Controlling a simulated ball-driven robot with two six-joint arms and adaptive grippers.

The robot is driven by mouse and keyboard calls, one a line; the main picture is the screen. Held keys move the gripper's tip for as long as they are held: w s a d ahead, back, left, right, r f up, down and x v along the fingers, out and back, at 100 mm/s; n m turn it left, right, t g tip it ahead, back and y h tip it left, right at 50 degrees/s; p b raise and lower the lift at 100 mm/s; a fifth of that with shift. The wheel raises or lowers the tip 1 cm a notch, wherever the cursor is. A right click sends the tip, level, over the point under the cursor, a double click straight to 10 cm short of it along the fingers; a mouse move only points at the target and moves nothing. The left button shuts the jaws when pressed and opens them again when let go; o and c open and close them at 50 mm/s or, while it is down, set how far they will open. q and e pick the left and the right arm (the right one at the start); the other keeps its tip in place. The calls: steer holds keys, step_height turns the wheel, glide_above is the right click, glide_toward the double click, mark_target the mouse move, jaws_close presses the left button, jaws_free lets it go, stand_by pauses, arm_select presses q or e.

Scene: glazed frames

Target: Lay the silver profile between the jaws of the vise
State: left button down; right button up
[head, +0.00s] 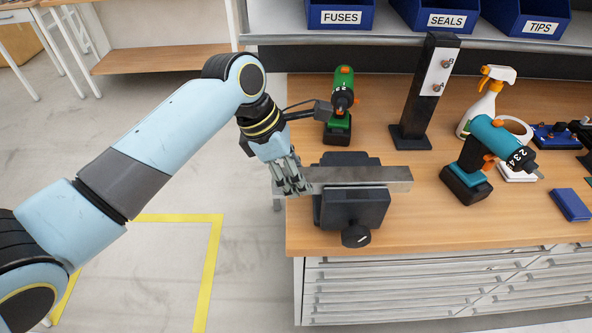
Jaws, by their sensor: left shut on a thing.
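The silver profile (370,176) is a long grey bar lying level, left to right, across the top of the dark vise (353,212). Its left end sticks out past the left edge of the workbench. My left gripper (293,187) is shut on the profile near that left end, just left of the vise. The profile passes between the front and rear dark blocks of the vise. I cannot tell how deep it sits between the jaws. The vise's round knob (356,236) faces the front edge. My right gripper is not in view.
A green drill (341,100) stands behind the vise, and a dark post (428,92) stands behind the profile's right end. A teal drill (482,160), a spray bottle (485,100) and a blue box (570,204) are to the right. The workbench (420,232) is clear at the front right of the vise.

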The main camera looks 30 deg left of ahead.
arm_select(q)
steer(key=shift+f, duration=1.15)
steer(key=c, duration=0.7)
jaws_free()
steer(key=v, duration=1.2)
